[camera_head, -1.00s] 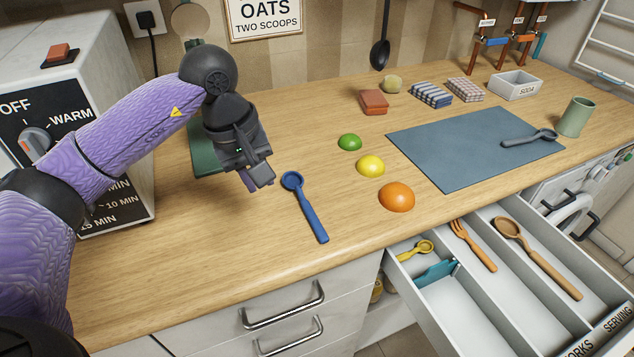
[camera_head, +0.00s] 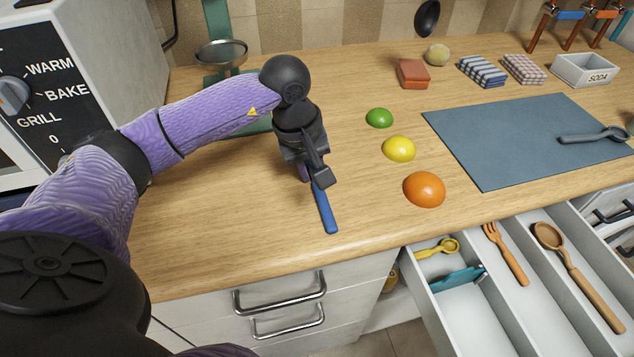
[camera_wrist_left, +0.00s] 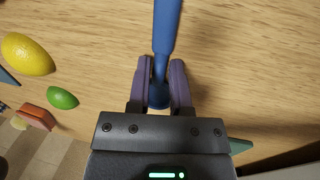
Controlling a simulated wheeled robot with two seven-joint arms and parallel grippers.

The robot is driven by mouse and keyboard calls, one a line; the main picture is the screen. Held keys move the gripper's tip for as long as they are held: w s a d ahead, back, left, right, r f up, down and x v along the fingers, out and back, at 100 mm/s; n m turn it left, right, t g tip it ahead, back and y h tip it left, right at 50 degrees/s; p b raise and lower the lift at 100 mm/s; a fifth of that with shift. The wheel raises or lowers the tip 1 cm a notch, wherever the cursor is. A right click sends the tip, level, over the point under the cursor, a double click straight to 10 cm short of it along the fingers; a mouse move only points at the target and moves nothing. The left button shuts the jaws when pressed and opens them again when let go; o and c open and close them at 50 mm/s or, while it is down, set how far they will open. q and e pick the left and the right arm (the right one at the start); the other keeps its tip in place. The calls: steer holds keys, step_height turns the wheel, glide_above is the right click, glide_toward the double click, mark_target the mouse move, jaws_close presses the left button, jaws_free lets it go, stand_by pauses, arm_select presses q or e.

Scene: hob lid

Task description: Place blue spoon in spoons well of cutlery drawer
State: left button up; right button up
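The blue spoon (camera_head: 325,210) lies on the wooden counter, its handle toward the front edge. My left gripper (camera_head: 310,182) is down over its bowl end. In the left wrist view the blue spoon (camera_wrist_left: 166,30) runs between the two purple fingers (camera_wrist_left: 160,82), with its bowl between them; whether they press on it I cannot tell. The open cutlery drawer (camera_head: 437,318) is at the lower right. Its leftmost well holds a yellow measuring spoon (camera_head: 438,249) and a teal piece (camera_head: 458,279). The neighbouring wells hold a wooden fork (camera_head: 507,255) and a wooden spoon (camera_head: 578,275). No well labels show now. My right gripper is out of view.
A green lime (camera_head: 379,118), a lemon (camera_head: 399,149) and an orange (camera_head: 424,189) stand between the spoon and the blue-grey mat (camera_head: 490,150). A scale with a metal pan (camera_head: 222,52) is behind my left arm. The counter in front of the spoon is clear.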

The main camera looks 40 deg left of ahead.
arm_select(q)
jaws_close()
